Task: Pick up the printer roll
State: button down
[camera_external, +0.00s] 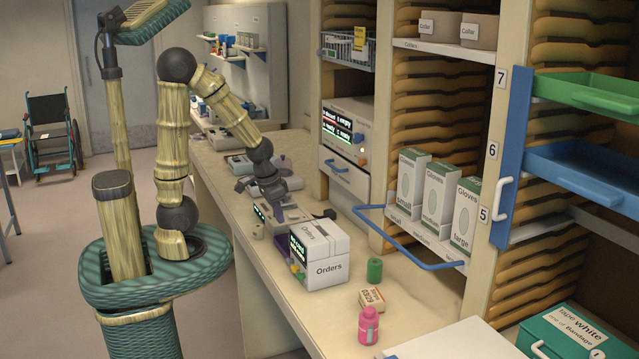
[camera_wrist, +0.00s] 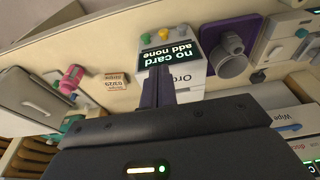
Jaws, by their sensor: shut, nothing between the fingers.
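No roll is labelled as the printer roll. A green roll (camera_external: 374,270) stands upright right of the Orders box. My gripper (camera_external: 275,213) is over the counter, behind and left of the Orders box, apart from the green roll. In the wrist view its dark fingers (camera_wrist: 157,88) are together and empty, seen against the Orders box with its "no card" screen (camera_wrist: 170,52).
A pink bottle (camera_external: 368,326) and a small labelled box (camera_external: 372,299) stand at the near right. Glove boxes (camera_external: 437,200) line the shelf behind a blue rail (camera_external: 405,240). A purple device (camera_wrist: 232,60) is beside the Orders box.

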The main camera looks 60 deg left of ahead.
jog(key=c, duration=0.8)
grip_release()
jog(key=shift+c, duration=0.2)
